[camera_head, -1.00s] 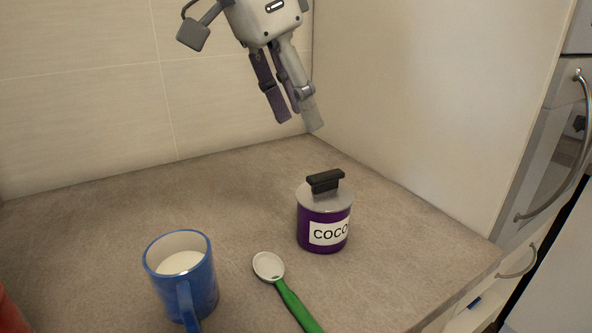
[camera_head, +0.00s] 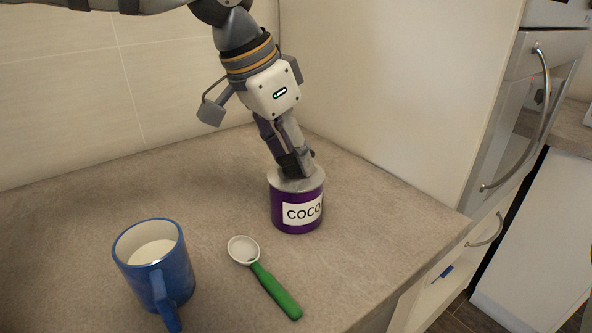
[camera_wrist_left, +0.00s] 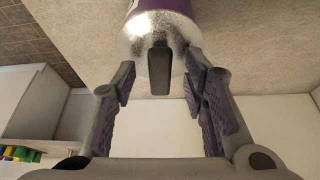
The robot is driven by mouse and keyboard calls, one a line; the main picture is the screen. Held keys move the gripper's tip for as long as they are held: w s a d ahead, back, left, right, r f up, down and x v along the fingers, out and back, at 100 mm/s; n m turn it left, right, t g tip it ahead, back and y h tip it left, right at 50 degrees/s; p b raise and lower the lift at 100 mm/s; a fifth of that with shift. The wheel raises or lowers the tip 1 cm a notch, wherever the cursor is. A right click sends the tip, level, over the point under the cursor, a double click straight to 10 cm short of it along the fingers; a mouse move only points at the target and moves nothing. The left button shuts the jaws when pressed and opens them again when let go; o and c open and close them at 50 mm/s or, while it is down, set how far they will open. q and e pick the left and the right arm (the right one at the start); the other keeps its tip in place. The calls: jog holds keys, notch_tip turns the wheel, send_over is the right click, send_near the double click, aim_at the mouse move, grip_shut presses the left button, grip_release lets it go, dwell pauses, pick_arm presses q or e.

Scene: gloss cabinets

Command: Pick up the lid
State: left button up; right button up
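The lid (camera_head: 312,184) is a grey disc on top of a purple jar (camera_head: 297,213) labelled COCO, which stands upright on the counter. The lid also shows in the left wrist view (camera_wrist_left: 183,30), with its dark bar handle (camera_wrist_left: 159,68) pointing toward the camera. My left gripper (camera_head: 295,170) has come down over the lid from above and hides most of the handle in the head view. In the left wrist view, its fingers (camera_wrist_left: 162,78) stand apart on either side of the handle, with gaps to it. My right gripper is not in view.
A blue mug (camera_head: 172,280) with white contents stands at front left. A scoop with a green handle (camera_head: 274,291) lies in front of the jar. Walls close off the counter (camera_head: 70,215) behind and to the right; its left part is clear.

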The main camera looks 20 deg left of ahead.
pick_arm(q)
grip_shut()
jog(key=shift+r, duration=0.1)
